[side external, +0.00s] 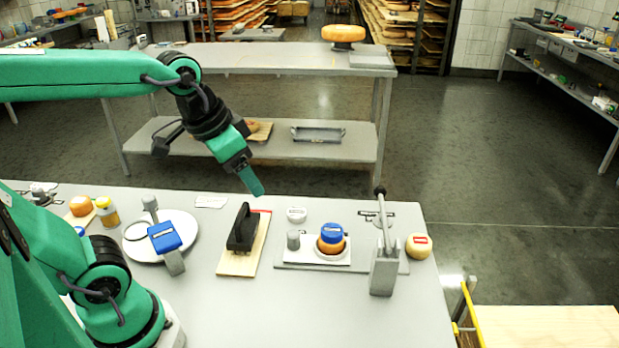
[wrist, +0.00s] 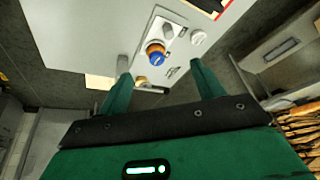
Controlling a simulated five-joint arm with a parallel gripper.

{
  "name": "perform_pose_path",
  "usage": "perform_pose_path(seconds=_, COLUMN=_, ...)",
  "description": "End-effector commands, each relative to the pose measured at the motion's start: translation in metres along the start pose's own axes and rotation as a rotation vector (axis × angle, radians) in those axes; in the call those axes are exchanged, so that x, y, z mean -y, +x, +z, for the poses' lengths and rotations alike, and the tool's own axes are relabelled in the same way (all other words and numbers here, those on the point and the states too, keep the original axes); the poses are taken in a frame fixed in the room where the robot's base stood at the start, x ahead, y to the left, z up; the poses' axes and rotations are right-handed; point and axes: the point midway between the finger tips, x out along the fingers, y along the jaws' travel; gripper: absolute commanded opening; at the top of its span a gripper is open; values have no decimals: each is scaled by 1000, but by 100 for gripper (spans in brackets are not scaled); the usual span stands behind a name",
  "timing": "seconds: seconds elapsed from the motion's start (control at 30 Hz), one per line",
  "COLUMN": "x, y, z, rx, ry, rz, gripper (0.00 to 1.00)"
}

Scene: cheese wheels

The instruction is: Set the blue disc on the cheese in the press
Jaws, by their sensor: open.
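The blue disc (side external: 331,231) rests on top of the orange cheese (side external: 331,246) on the white plate (side external: 300,253) of the press, and it looks about level. The press's grey post (side external: 384,270) with its upright black-knobbed lever stands just right of it. My gripper (side external: 257,188) is in the air, up and left of the disc, apart from it and empty. In the wrist view the open fingers (wrist: 161,70) frame the blue disc (wrist: 157,59) from a distance, with orange cheese showing at its edge.
A short grey cylinder (side external: 293,239) stands left of the cheese, and a white round piece (side external: 296,214) lies behind. A black-handled tool (side external: 243,228) sits on a wooden board. A pale cheese with a red label (side external: 419,246) is right of the press. The front table area is clear.

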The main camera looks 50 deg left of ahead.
Motion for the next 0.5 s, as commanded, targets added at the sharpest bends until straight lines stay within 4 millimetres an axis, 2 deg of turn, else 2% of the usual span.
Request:
perform_pose_path(seconds=0.2, x=1, y=-5, z=31, rx=-71, ry=-80, rz=-11, gripper=67)
perform_pose_path(seconds=0.5, x=1, y=-4, z=43, rx=-99, ry=-118, rz=-15, gripper=67)
